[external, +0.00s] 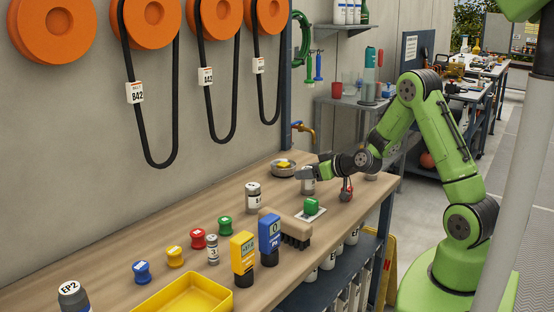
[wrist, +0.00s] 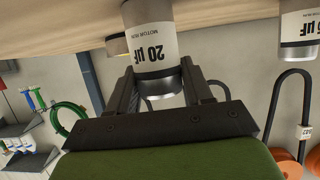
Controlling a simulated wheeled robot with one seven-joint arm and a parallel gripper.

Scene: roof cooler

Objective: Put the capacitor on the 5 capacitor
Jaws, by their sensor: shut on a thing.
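My gripper (external: 305,174) is at the far part of the bench, shut on a silver capacitor with a white label (external: 308,187). In the wrist view the gripper (wrist: 158,78) has one finger on each side of this capacitor (wrist: 153,45), whose label reads 20 µF, motor run. I cannot tell whether it touches the bench. A second white-labelled capacitor (external: 253,197) stands upright on the bench, left of the gripper. I cannot pick out which one is marked 5.
A metal bowl (external: 284,170) stands just behind the gripper. A green block on a white card (external: 312,207), a brush (external: 290,228), two meters (external: 269,240), colored spools (external: 197,238) and a yellow tray (external: 185,297) stand nearer. Orange reels (external: 150,22) with belts hang on the wall.

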